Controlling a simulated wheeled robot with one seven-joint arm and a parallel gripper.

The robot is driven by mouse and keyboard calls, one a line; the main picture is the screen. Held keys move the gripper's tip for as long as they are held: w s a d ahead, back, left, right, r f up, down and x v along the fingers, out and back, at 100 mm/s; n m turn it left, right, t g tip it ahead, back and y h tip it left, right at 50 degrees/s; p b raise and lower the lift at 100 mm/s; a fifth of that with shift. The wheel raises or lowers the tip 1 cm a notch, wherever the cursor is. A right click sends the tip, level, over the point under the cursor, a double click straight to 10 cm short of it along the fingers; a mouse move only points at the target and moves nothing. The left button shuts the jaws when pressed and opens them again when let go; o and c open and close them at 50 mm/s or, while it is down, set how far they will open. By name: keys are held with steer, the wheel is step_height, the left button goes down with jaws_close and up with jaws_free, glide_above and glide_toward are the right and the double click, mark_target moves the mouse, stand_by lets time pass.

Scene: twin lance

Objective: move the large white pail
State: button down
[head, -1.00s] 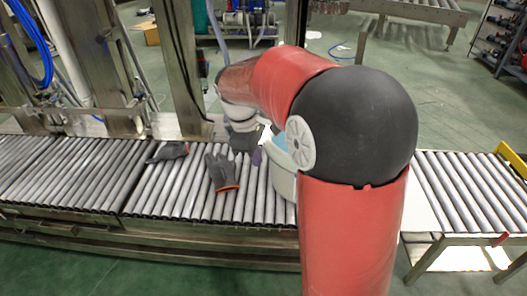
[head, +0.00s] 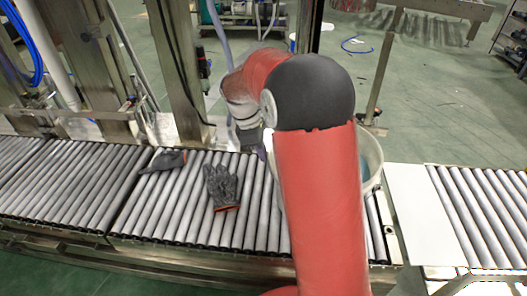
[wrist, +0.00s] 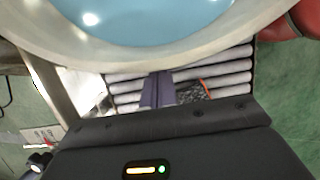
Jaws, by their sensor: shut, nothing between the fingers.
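The large white pail (head: 374,170) stands on the roller conveyor, mostly hidden behind my red arm in the head view; only its right side and rim show. In the wrist view its pale rim (wrist: 150,66) and light blue inside (wrist: 160,22) fill the top of the picture. My gripper (wrist: 158,76) is shut and empty, its dark purple fingers close to the outside of the rim. I cannot tell whether they touch it. In the head view the gripper (head: 262,152) shows only as a small purple bit left of my arm.
Two dark gloves lie on the rollers left of the pail, one near the middle (head: 222,186) and one farther left (head: 162,162). Metal posts (head: 180,75) stand behind the conveyor. A flat white plate (head: 415,215) is right of the pail, with more rollers (head: 480,215) beyond.

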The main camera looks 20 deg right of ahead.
steer(key=b+x, duration=0.1)
steer(key=x, duration=0.6)
steer(key=shift+f, duration=0.25)
steer(key=shift+d, duration=0.1)
